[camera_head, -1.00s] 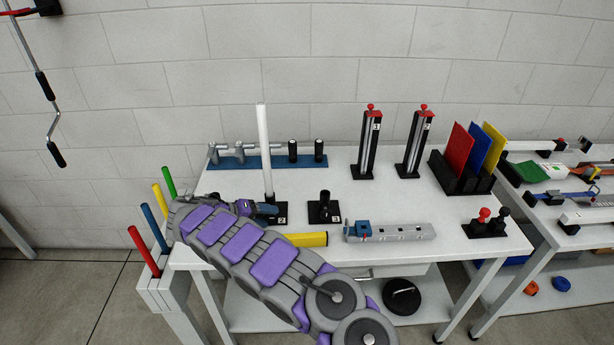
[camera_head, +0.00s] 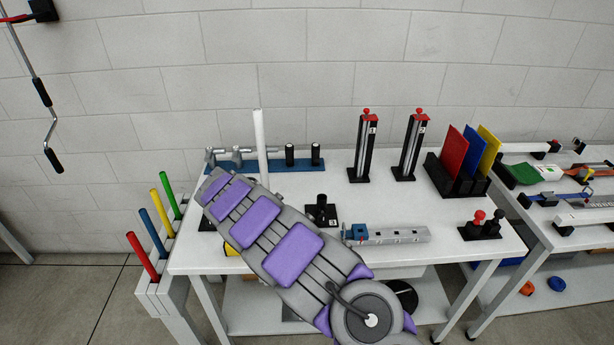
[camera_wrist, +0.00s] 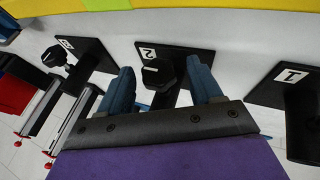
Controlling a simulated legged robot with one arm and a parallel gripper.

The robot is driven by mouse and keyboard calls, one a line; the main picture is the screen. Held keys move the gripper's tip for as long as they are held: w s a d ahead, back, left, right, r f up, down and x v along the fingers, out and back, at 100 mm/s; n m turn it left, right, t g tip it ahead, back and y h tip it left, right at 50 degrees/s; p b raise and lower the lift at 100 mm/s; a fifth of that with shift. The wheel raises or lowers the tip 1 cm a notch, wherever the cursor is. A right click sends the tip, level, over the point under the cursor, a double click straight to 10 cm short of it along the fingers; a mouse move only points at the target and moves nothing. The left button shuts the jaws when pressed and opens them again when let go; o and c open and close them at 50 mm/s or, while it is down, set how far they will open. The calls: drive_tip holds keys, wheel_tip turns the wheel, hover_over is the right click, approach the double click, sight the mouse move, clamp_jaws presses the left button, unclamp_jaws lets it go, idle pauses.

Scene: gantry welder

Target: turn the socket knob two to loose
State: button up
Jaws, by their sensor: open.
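The knob of socket two (camera_wrist: 158,72) is black with a pale pointer line, in the wrist view. It stands in front of the black plate (camera_wrist: 196,58) labelled 2. My gripper (camera_wrist: 162,84) is open, its two blue fingers on either side of the knob with gaps visible; I cannot tell whether either touches it. In the head view my purple and grey arm hides the gripper and socket two's base. A white tube (camera_head: 260,145) rises behind the arm there.
Another socket with a black knob (camera_wrist: 54,56) is at left there. A grey rail with a blue block (camera_head: 390,235) lies on the table.

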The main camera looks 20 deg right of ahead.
drive_tip(key=y+p, duration=0.2)
drive_tip(key=shift+s+d+r+t+p, duration=0.1)
drive_tip(key=shift+d+r+t+p, duration=0.15)
drive_tip(key=shift+t+p, duration=0.1)
drive_tip(key=shift+s+f+m+y+p, duration=0.15)
drive_tip(key=shift+m+y+p, duration=0.35)
drive_tip(key=shift+y, duration=0.5)
drive_tip(key=shift+t+y, duration=0.25)
drive_tip(key=shift+y, duration=0.05)
drive_tip(key=shift+f, duration=0.1)
drive_tip(key=shift+d+f+y+b, duration=0.1)
drive_tip(key=shift+y+b, duration=0.25)
drive_tip(key=shift+y, duration=0.05)
drive_tip(key=shift+d+t+y+b, duration=0.1)
drive_tip(key=shift+t+y+b, duration=0.2)
drive_tip(key=shift+y+b, duration=0.55)
